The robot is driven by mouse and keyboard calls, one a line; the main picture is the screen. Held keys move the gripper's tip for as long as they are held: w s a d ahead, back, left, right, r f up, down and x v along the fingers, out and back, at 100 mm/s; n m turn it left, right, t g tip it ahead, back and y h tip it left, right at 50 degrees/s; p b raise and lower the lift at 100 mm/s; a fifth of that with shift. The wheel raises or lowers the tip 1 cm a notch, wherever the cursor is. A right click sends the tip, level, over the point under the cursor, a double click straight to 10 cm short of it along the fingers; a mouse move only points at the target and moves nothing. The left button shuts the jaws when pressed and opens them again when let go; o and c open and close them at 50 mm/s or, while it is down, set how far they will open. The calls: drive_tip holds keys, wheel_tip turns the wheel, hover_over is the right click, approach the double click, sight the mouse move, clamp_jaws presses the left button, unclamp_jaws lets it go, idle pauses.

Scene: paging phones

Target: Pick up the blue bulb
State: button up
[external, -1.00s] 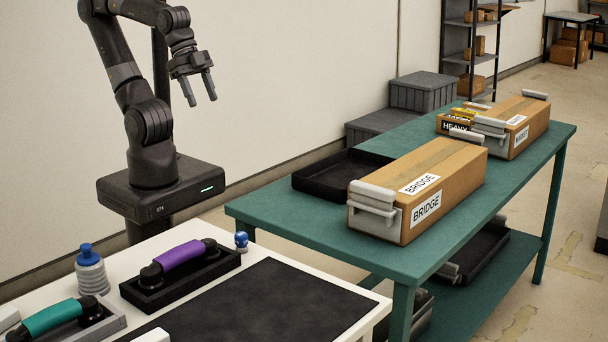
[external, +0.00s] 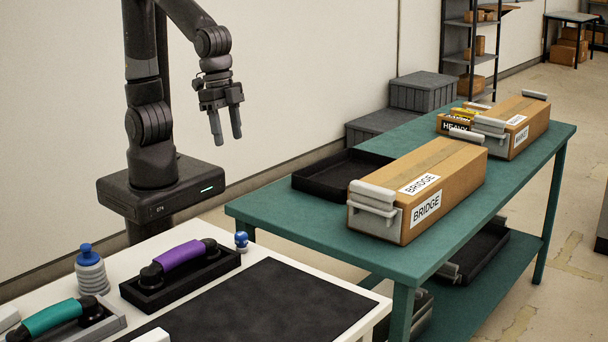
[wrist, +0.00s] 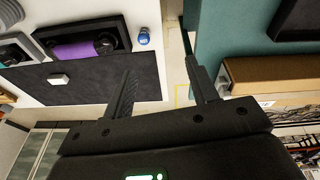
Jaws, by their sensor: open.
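The blue bulb (external: 241,239) is a small rounded blue piece with a pale band. It stands on the white table near its far right corner, right of the black tray with the purple handset. It also shows in the wrist view (wrist: 144,36), above and a little left of the middle. My gripper (external: 228,140) points downward with its fingers apart and nothing between them. It is well above the tables. In the wrist view my gripper (wrist: 158,66) shows both fingers, with the bulb beyond them and nearer the left one.
A purple handset (external: 182,255) sits in a black tray (external: 204,275) beside the bulb. A grey bottle with a blue cap (external: 91,270) and a teal handset (external: 50,318) stand farther left. A black mat (external: 275,312) lies in front. A green table (external: 280,216) bears boxes.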

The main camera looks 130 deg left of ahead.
sight(240, 234)
drive_tip(key=w+d+f, duration=0.2)
drive_tip(key=w+f, duration=0.1)
drive_tip(key=f, duration=0.1)
drive_tip(key=w+d+f+n+g, duration=0.1)
drive_tip(key=w+f, duration=0.1)
drive_tip(key=f, duration=0.2)
drive_tip(key=w+d+f+g, duration=0.1)
drive_tip(key=w+d+f, duration=0.1)
drive_tip(key=w+f, duration=0.1)
drive_tip(key=shift+w+d+f, duration=0.35)
drive_tip(key=shift+f, duration=0.25)
wheel_tip(240, 234, down, 5)
drive_tip(key=shift+f, duration=0.15)
drive_tip(key=shift+s+a+f, duration=0.1)
drive_tip(key=shift+f, duration=1.25)
drive_tip(key=shift+s+a+f, duration=0.1)
drive_tip(key=shift+f, duration=1.25)
drive_tip(key=c, duration=1)
drive_tip(key=shift+c, duration=0.2)
